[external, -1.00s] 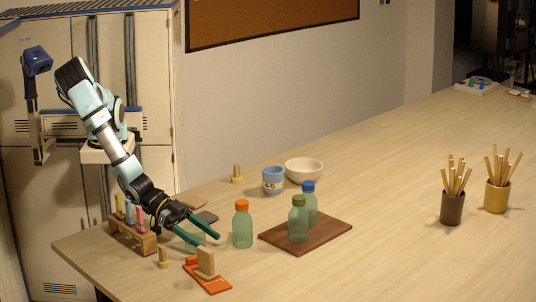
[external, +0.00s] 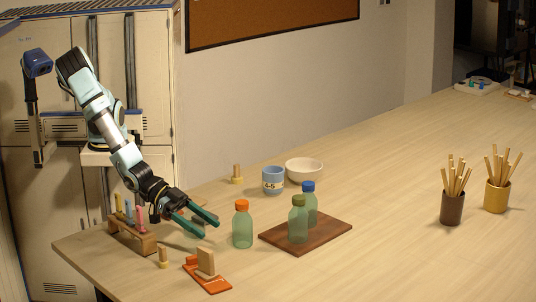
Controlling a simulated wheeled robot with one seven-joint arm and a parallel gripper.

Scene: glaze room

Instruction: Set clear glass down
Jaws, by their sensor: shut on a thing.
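My gripper (external: 210,229) is over the near left part of the table, pointing right and slightly down, just left of the orange-capped bottle. Its two green fingers are a little apart and shut on the clear glass. The glass is see-through and its outline between the fingers is too faint to make out. I cannot tell whether its base touches the table.
An orange-capped bottle (external: 242,228) stands close right of my gripper. A wooden rack (external: 132,236) and an orange stand (external: 208,277) are near it. Olive-capped (external: 298,222) and blue-capped (external: 310,204) bottles stand on a brown board (external: 335,228). The table's middle is clear.

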